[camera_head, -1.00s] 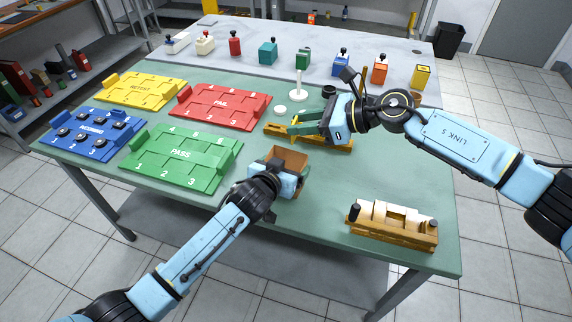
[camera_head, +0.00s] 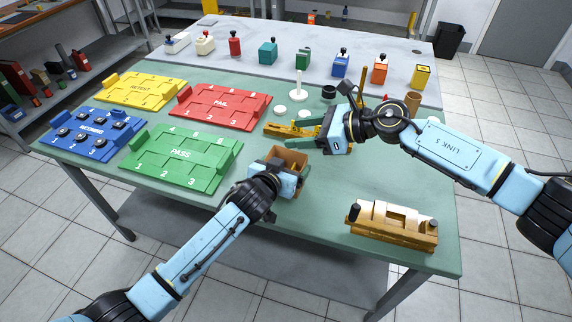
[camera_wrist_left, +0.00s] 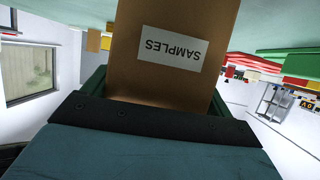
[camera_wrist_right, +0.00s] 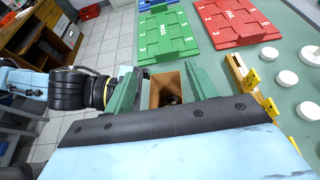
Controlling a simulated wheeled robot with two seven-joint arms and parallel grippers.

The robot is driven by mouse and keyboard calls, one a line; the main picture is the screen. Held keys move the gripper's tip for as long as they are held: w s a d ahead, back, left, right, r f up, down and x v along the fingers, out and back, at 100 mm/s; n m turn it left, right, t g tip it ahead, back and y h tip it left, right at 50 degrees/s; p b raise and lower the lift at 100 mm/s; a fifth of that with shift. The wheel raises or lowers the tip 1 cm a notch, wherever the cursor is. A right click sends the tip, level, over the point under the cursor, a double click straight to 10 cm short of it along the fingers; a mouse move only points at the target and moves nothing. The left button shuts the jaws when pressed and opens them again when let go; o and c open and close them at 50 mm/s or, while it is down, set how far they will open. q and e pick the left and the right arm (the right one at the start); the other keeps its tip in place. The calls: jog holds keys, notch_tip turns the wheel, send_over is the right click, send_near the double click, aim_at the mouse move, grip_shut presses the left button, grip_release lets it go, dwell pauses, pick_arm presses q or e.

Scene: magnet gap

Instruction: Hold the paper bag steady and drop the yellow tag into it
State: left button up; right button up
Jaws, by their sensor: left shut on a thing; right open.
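The brown paper bag (camera_head: 292,157) stands open-topped near the middle of the green table. Its white SAMPLES label (camera_wrist_left: 170,52) appears upside down in the left wrist view. My left gripper (camera_head: 285,178) is shut on the bag, its green fingers at either side. My right gripper (camera_head: 302,133) is open, above and behind the bag. In the right wrist view the bag's mouth (camera_wrist_right: 164,88) lies between its spread fingers, with something dark inside that I cannot identify. Two yellow tags (camera_wrist_right: 252,79) (camera_wrist_right: 270,107) show at the yellow rack.
The yellow rack (camera_head: 290,130) lies just behind the bag, with white discs (camera_head: 281,110) beyond. Green PASS (camera_head: 182,155) and red FAIL (camera_head: 222,105) trays are to the left. A brass-coloured fixture (camera_head: 393,226) stands at front right. The table between it and the bag is clear.

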jog(key=v, duration=1.2)
jog(key=shift+r, duration=0.1)
pick_arm(q)
jog(key=o, duration=0.8)
jog(key=shift+s, duration=0.1)
jog(key=v, duration=1.2)
